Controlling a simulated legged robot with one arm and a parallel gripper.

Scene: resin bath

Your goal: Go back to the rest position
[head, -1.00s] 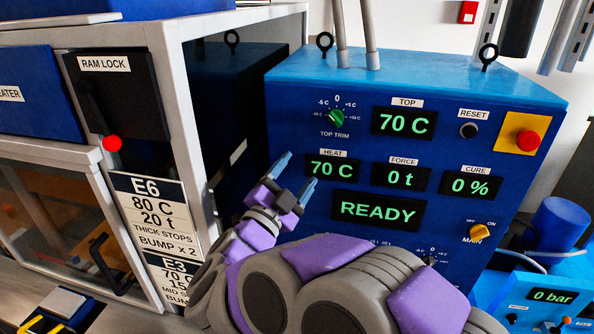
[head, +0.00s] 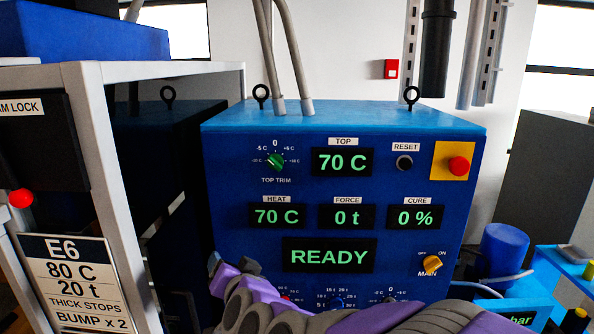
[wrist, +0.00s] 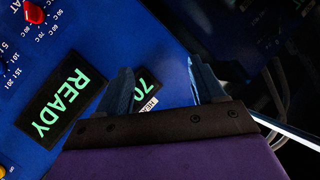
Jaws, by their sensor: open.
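My gripper (head: 230,267) is low in the head view, in front of the lower left of the blue control cabinet (head: 225,170), mostly foreshortened against my purple and grey arm. In the wrist view my gripper (wrist: 158,72) has its two blue fingers apart, with nothing between them. The READY display (head: 328,256) and the heat display (head: 277,216), reading 70 C, are lit on the cabinet. In the wrist view the READY display (wrist: 61,107) appears tilted beside the fingers. I cannot tell the exact gap to the panel.
A white frame (head: 120,160) with an E6 sign (head: 75,280) and a red knob (head: 20,198) stands at left. Lower knobs (head: 337,299) sit partly behind my arm. At right are a red stop button (head: 459,166), the main switch (head: 432,264) and a blue cylinder (head: 503,248).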

